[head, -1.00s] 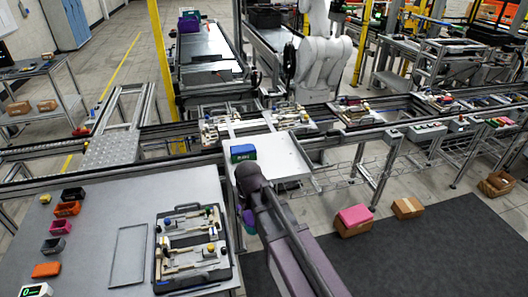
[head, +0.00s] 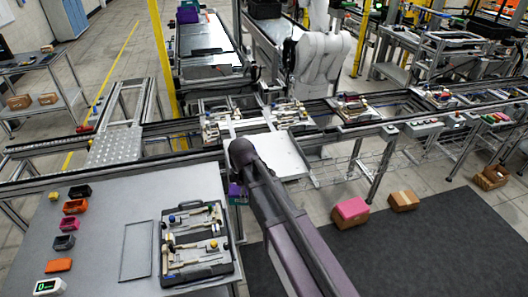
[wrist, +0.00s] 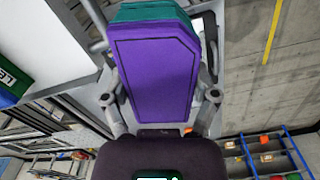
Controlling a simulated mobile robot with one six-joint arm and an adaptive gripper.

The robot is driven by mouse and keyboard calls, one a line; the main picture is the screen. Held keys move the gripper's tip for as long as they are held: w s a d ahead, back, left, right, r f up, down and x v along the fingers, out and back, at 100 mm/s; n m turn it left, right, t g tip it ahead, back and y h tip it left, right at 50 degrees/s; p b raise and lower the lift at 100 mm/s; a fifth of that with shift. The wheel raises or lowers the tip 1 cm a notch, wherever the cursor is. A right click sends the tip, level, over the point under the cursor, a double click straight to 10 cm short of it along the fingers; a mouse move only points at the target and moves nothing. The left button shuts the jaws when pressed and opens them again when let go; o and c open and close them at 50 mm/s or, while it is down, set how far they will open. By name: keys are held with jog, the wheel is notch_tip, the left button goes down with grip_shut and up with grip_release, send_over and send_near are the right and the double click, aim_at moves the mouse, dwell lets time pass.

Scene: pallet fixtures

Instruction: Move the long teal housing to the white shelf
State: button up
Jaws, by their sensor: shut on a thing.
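My gripper (wrist: 158,100) is shut on a long housing (wrist: 155,75), with one finger on each side. The housing shows a purple face toward the wrist camera and a teal end beyond it. In the head view a small purple part of it shows beside my arm (head: 237,190), near the front left of the white shelf (head: 285,158); the gripper is hidden there. The housing appears clear of the shelf.
A grey table at left carries a black tool tray (head: 228,268), an empty frame (head: 137,250) and several small bins (head: 75,206). The conveyor rail with fixtures (head: 290,113) runs behind the shelf. Pink-topped (head: 350,208) and brown (head: 403,200) boxes stand on the floor at right.

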jog(key=shift+w+a+r+n+p, duration=0.15)
jog(key=shift+w+r+n+p, duration=0.2)
jog(key=shift+n, duration=0.4)
jog(key=shift+w+a+r+n+p, duration=0.15)
jog(key=shift+r+n+p, duration=0.15)
jog(key=shift+r+n, duration=0.35)
jog(key=shift+f, duration=0.15)
jog(key=w, duration=0.5)
jog(key=w+f+b, duration=0.1)
jog(key=w, duration=0.8)
jog(key=shift+w+d+f, duration=0.2)
jog(key=shift+w+d, duration=0.15)
jog(key=shift+w+b, duration=0.3)
jog(key=shift+w, duration=0.2)
jog(key=shift+w+f+b, duration=0.2)
jog(key=shift+f+b, duration=0.1)
jog(key=shift+f, duration=0.05)
jog(key=shift+f+b, duration=1.45)
jog(key=shift+f, duration=0.15)
jog(key=o, duration=1.1)
jog(key=shift+s, duration=0.1)
